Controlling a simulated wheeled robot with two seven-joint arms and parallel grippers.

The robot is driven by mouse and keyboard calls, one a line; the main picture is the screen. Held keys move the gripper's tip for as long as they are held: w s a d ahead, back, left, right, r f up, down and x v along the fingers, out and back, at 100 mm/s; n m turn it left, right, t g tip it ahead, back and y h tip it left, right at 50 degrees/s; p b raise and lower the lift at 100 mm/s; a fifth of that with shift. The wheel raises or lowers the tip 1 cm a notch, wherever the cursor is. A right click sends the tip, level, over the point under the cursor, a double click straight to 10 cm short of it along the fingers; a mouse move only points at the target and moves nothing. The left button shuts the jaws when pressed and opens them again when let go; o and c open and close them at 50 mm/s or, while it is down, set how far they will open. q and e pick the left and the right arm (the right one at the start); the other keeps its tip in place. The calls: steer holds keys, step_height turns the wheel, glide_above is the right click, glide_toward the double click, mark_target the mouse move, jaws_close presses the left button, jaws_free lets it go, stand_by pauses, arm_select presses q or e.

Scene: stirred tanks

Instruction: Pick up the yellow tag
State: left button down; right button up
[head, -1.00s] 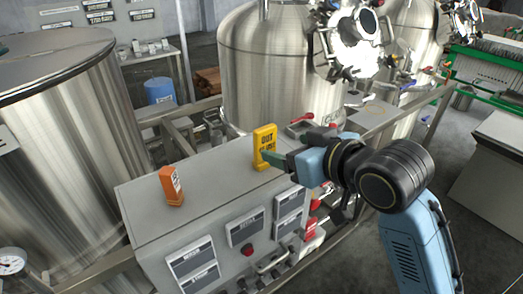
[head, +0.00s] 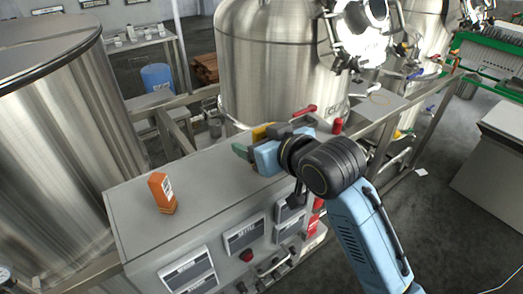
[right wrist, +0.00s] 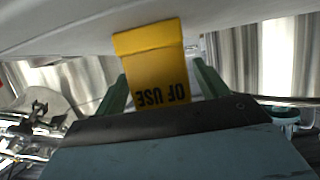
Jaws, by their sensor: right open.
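The yellow tag (head: 262,131) stands on top of the grey control cabinet, near its back right. In the head view my right gripper hides most of it. In the right wrist view the yellow tag (right wrist: 153,62) shows upside-down black lettering, "OF USE". My right gripper (head: 256,143) is open, with one green finger on each side of the tag. In the wrist view a gap shows at the left finger; contact at the right finger is hard to tell. My left gripper is not in view.
An orange tagged block (head: 162,193) stands on the cabinet top (head: 205,180) to the left. Red handles (head: 304,111) lie just behind the gripper. Steel tanks (head: 265,65) rise behind and at left. The cabinet top between block and gripper is clear.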

steer(key=shift+s+d+r, duration=0.1)
steer(key=shift+s, duration=0.25)
steer(key=shift+c, duration=1.4)
steer(key=c, duration=0.8)
